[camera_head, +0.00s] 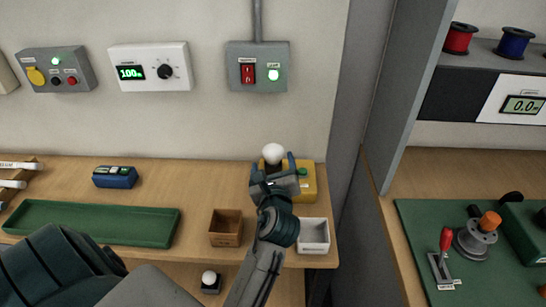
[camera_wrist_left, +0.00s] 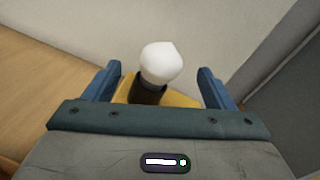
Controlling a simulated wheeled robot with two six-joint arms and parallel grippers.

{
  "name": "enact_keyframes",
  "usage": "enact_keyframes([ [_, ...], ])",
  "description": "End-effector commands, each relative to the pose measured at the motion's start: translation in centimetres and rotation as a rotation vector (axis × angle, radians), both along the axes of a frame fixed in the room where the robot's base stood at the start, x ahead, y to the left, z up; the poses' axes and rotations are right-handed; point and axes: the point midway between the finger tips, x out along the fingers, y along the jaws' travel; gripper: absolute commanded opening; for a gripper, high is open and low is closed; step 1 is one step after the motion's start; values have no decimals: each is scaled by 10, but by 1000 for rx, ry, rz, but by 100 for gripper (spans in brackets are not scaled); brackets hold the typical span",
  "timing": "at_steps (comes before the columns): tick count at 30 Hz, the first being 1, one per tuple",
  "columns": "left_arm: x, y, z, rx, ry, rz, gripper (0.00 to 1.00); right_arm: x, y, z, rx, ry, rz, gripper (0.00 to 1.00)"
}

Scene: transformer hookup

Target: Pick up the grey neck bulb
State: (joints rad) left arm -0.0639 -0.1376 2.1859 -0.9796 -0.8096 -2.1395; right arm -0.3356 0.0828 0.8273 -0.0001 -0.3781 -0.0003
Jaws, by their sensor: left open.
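A bulb (camera_head: 273,153) with a white round glass stands upright in a dark holder on a yellow box (camera_head: 308,184) at the right end of the bench. The bulb (camera_wrist_left: 161,62) also shows in the left wrist view, with a short grey neck (camera_wrist_left: 153,83) above the dark holder (camera_wrist_left: 148,96). My left gripper (camera_head: 273,168) is open, with one blue finger on each side of the bulb and gaps between. Its body hides part of the yellow box. A second white bulb (camera_head: 209,277) sits in a small dark holder below the bench's front edge; its neck colour is unclear. My right gripper is not in view.
A brown wooden box (camera_head: 226,239) and a white bin (camera_head: 326,236) stand near the front edge. A green tray (camera_head: 90,235) and a blue device (camera_head: 115,177) are to the left. A grey partition (camera_head: 400,100) rises at the right.

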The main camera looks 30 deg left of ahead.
Motion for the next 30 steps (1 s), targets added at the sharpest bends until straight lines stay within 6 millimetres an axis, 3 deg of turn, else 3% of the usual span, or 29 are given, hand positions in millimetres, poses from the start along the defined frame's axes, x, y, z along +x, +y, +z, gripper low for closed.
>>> enact_keyframes([
  [4, 16, 12, 0, 3, -1, -1, 77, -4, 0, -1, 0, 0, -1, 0],
  [11, 28, 21, -2, 0, 0, 1, 77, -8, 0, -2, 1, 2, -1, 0],
  [19, 61, 42, -5, 1, 1, 0, 77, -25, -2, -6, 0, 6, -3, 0],
  [29, 67, 46, -7, -3, -1, 1, 77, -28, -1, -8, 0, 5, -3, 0],
  [30, 67, 46, -7, -3, -1, 1, 71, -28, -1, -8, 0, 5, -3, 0],
])
